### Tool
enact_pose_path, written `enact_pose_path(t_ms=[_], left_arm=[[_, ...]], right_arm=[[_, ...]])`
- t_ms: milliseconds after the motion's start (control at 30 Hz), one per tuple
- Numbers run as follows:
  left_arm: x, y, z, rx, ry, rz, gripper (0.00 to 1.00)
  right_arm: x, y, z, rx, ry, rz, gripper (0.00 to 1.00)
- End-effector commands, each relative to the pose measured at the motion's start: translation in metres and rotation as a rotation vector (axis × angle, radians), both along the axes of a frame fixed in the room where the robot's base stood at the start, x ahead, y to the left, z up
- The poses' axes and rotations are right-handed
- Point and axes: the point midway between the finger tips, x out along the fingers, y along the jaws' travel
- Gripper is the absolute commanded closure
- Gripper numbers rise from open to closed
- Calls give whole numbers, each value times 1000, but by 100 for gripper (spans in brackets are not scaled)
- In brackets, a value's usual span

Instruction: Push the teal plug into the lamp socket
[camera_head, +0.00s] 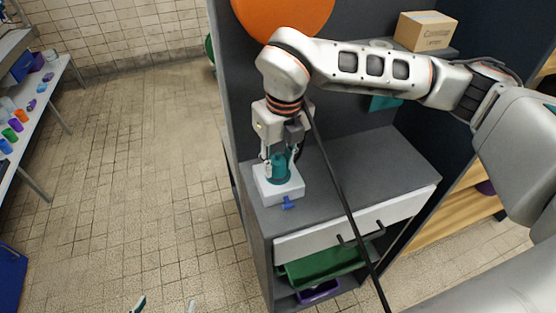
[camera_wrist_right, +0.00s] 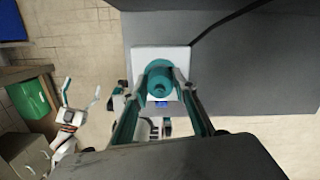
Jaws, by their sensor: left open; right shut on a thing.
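The teal plug (camera_head: 279,168) stands upright at the white lamp socket block (camera_head: 290,191) on the grey cabinet top. My right gripper (camera_head: 281,160) points down, shut on the plug, with a finger on each side. In the right wrist view the plug (camera_wrist_right: 160,78) shows as a round teal shape between the fingers, over the white block (camera_wrist_right: 144,56). I cannot tell how deep the plug sits, as its lower end is hidden. My left gripper (camera_head: 165,304) shows only its fingertips at the bottom edge; it is open and empty, also seen in the right wrist view (camera_wrist_right: 81,92).
A small blue part (camera_head: 289,203) sits at the block's front. A black cable or rod (camera_head: 335,180) runs down across the cabinet. A cardboard box (camera_head: 425,31) is on the upper shelf. The cabinet top (camera_head: 375,165) right of the block is clear. A table with coloured items (camera_head: 25,110) stands far left.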

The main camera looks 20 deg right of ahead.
Motion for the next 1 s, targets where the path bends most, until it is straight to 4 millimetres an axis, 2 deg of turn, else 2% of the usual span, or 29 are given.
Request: enact_pose_path(t_ms=[600, 1000], left_arm=[[-2, 3, -9, 5, 5, 4, 17], [-2, 1, -9, 2, 5, 3, 17]], right_arm=[[0, 0, 0, 0, -1, 0, 91], [0, 0, 0, 0, 0, 0, 91]])
